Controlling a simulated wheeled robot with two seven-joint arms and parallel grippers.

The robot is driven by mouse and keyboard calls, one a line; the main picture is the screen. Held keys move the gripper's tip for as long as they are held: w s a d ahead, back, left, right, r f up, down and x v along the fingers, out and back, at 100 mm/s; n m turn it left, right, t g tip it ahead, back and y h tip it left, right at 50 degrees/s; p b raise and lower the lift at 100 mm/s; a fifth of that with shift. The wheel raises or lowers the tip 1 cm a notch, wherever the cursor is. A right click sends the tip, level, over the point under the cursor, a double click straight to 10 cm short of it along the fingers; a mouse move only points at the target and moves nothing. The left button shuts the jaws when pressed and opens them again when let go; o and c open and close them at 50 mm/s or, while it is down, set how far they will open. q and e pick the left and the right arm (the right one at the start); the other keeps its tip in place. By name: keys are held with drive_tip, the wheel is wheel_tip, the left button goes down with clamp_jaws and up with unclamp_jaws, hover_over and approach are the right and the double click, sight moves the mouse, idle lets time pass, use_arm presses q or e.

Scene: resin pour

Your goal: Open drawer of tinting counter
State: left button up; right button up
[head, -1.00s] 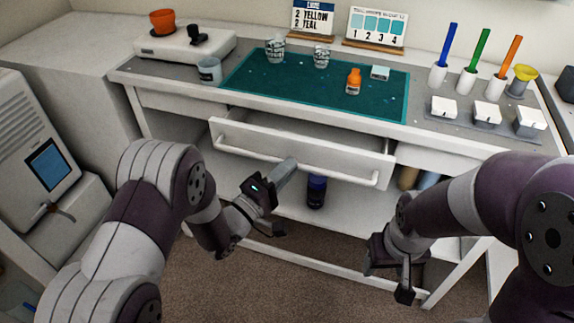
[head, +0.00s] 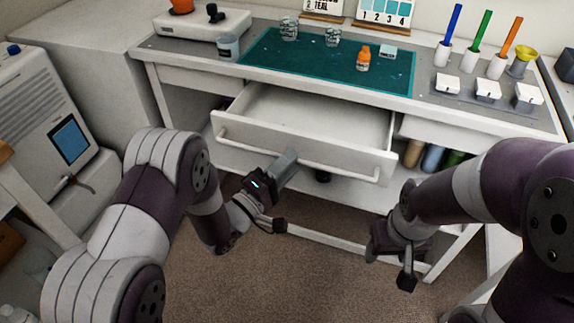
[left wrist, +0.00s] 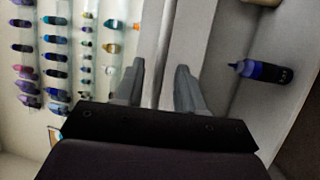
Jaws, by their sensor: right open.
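The white drawer (head: 318,112) of the tinting counter (head: 430,118) stands well open in the head view, and its visible inside is empty. Its long white bar handle (head: 340,173) runs across the front. In the left wrist view the two fingers (left wrist: 158,75) stand apart on either side of a pale strip; the exact contact is hard to see. My right gripper (head: 390,267) is open and empty, below and right of the drawer.
On the counter top are a teal mat (head: 300,62), an orange bottle (head: 363,58), glass cups, a grey cup (head: 228,46) and coloured pens in holders. Bottles stand on the shelf below. A white machine (head: 62,135) is at the left. Floor before the drawer is clear.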

use_arm(q)
drive_tip(key=shift+s, duration=0.1)
drive_tip(key=v, duration=1.2)
drive_tip(key=shift+s+a+p, duration=0.2)
drive_tip(key=shift+p, duration=0.1)
